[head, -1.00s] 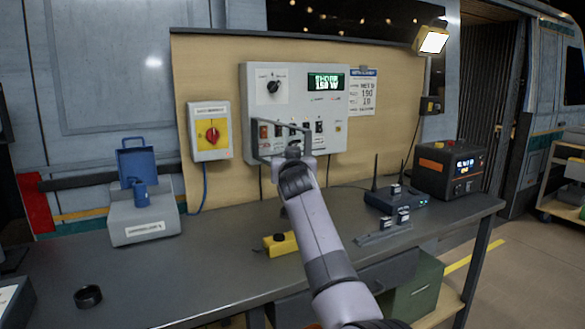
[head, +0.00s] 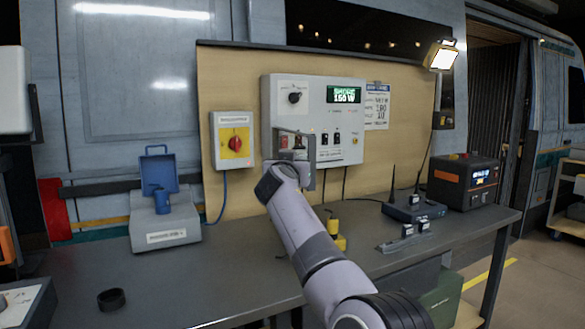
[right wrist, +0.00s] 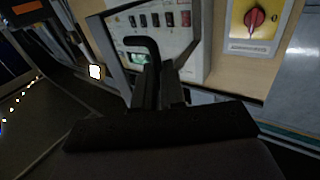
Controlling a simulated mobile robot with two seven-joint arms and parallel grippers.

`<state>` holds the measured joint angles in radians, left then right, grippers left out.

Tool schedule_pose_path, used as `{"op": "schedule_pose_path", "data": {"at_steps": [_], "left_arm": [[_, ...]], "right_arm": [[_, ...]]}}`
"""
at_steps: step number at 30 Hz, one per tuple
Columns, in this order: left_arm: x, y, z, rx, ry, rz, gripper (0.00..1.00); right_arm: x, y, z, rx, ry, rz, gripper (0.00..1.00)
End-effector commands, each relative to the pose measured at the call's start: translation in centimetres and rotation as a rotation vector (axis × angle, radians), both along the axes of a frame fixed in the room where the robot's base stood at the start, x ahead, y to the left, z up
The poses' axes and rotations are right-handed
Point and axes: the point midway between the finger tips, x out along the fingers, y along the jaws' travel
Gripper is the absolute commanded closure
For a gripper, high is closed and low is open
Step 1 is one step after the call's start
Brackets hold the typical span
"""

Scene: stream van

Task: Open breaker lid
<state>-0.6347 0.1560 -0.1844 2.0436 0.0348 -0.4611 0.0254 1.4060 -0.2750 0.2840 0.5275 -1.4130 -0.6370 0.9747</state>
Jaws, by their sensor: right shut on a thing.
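The breaker panel (head: 343,117) is a light grey box on the tan board, with a knob, a green display and a row of breakers. The breaker lid (head: 279,147) shows as a thin dark frame at the panel's lower left. It stands out in front of some breakers, while others (head: 338,138) show clear to its right. My right gripper (head: 302,174) is at the lid's lower edge. The right wrist view shows its dark fingers (right wrist: 160,85) shut on the lid, whose frame (right wrist: 104,50) stands off the panel face. The wrist hides part of the lid. My left gripper is out of view.
On the bench (head: 225,280) stand a blue-lidded grey box (head: 165,228), a router (head: 414,208), a yellow object (head: 336,232), a black ring (head: 111,299) and a power unit (head: 463,182).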

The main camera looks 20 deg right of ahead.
Motion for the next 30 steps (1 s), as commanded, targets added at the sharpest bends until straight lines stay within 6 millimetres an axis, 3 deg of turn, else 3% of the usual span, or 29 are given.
{"op": "schedule_pose_path", "data": {"at_steps": [12, 15, 30], "left_arm": [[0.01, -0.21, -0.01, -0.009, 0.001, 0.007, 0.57], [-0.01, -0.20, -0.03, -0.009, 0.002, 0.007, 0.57], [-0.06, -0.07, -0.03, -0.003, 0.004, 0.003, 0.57]], "right_arm": [[0.02, -0.14, 0.60, -0.008, -0.010, -0.001, 1.00], [0.02, -0.14, 0.56, -0.007, -0.009, -0.001, 0.65], [0.03, -0.30, 0.14, -0.002, -0.002, -0.002, 0.65]]}}
